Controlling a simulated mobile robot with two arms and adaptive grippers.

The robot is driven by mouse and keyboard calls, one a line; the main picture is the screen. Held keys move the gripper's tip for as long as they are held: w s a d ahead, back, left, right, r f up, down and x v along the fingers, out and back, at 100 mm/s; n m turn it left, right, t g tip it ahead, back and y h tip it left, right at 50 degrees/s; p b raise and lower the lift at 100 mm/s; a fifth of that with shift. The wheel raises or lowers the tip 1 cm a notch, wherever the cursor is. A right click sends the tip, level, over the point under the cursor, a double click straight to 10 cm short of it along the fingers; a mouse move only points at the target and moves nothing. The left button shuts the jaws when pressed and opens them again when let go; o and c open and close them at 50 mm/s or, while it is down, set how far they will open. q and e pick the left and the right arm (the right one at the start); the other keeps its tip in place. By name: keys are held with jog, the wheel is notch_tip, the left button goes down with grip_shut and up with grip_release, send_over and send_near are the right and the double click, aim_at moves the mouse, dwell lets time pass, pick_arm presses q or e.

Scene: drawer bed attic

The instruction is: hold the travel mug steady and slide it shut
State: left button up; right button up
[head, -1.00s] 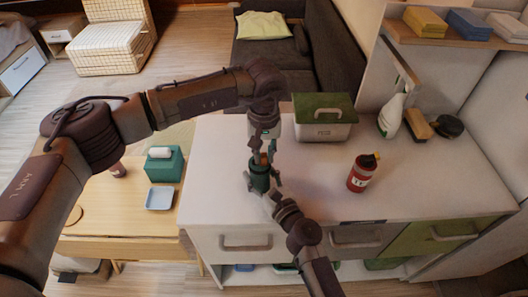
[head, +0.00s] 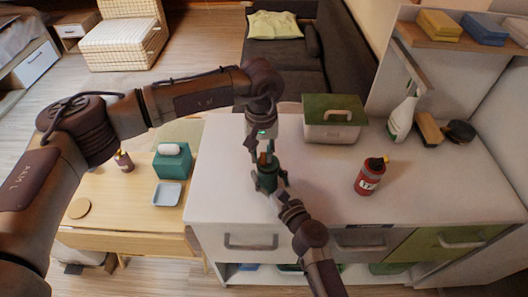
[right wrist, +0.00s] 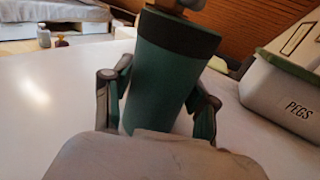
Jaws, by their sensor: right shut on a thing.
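The travel mug (head: 268,180) is dark green and stands upright on the white counter near its left front part. Its dark upper band (right wrist: 178,33) shows large in the right wrist view, with a small orange-brown piece on top cut off by the frame edge. My right gripper (head: 270,186) is shut around the mug body; its fingers also press both sides in the right wrist view (right wrist: 158,105). My left gripper (head: 262,150) points down at the mug's top from above. Its fingertips overlap the lid area, and their gap is too small to judge.
A white box with a green lid (head: 334,133) stands behind the mug to the right. A red bottle (head: 368,178) stands to the right, a white spray bottle (head: 402,120) farther back. A lower wooden table (head: 130,215) with a tissue box (head: 172,163) is at left.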

aim_at(261, 155)
pick_arm(q)
jog(key=shift+o, duration=1.1)
jog(key=shift+r, duration=0.15)
notch_tip(261, 155, up, 12)
pick_arm(e)
jog(key=o, duration=1.3)
jog(key=shift+o, duration=0.2)
